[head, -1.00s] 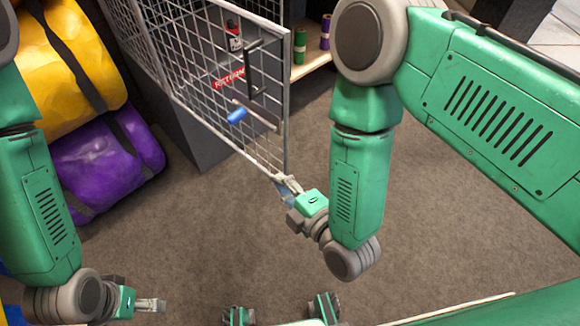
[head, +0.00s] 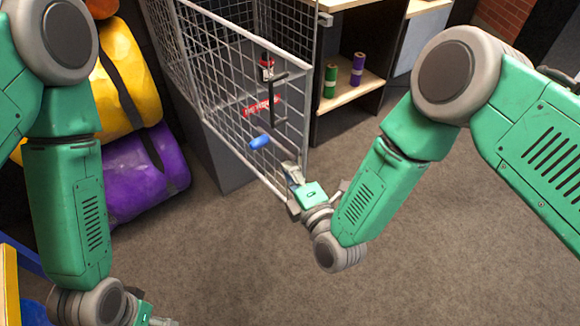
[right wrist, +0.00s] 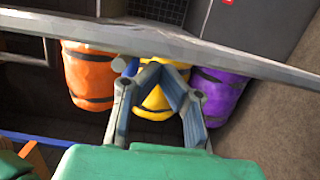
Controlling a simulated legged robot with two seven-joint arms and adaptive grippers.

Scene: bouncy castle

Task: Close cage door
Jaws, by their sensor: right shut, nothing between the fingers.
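The cage door (head: 225,75) is a wire mesh panel in a grey metal frame, standing ajar towards me in the head view. In the right wrist view a grey bar (right wrist: 230,62), likely the door frame, crosses just beyond the fingertips (right wrist: 158,68). My left gripper (head: 155,320) is mostly cut off at the bottom edge.
Orange, yellow (head: 128,75) and purple (head: 145,175) strapped rolls are stacked left of the cage. A wooden shelf (head: 345,95) with a green roll (head: 331,80) and a purple roll (head: 358,69) stands behind the door. Brown carpet (head: 450,240) is open at the right.

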